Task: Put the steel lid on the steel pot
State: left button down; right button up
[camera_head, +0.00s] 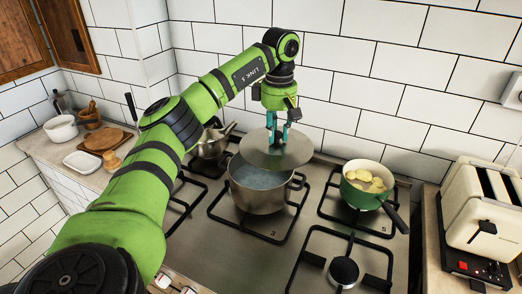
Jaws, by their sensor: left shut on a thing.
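The steel pot (258,196) stands open on a burner of the steel hob, left of the middle, with liquid showing inside. The steel lid (263,156) is held level above the pot, set toward the pot's far side, with the pot's near opening uncovered. My left gripper (278,138) points down from above and is shut on the lid at its top. The lid's knob is hidden by the fingers. A gap seems to show between lid and pot rim, but I cannot tell its height. My right gripper is not in view.
A green pan (366,184) with pale slices in it stands to the right, its handle toward the front. A steel kettle (211,142) sits behind left of the pot. A toaster (486,215) stands at far right. The front right burner (343,271) is bare.

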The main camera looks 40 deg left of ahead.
aim_at(261, 142)
pick_arm(q)
jog(key=s+a+f, duration=0.2)
jog(key=a, duration=0.1)
jog(key=shift+s+f+p, duration=0.15)
jog(key=shift+f+p, duration=0.05)
jog(key=shift+p, duration=0.15)
jog(key=shift+s+a+f, duration=0.1)
jog(key=shift+a+f, duration=0.05)
notch_tip(261, 142, down, 3)
jog(key=shift+f+p, duration=0.1)
jog(key=shift+p, duration=0.6)
jog(key=shift+f, duration=0.4)
jog(key=shift+s, duration=0.1)
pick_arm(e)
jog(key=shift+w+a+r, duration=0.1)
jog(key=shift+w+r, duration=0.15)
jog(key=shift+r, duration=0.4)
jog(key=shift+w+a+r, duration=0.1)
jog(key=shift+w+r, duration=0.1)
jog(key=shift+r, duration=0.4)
pick_arm(q)
jog(key=c, duration=1.1)
grip_release()
jog(key=shift+o, duration=0.5)
jog(key=shift+f, duration=0.1)
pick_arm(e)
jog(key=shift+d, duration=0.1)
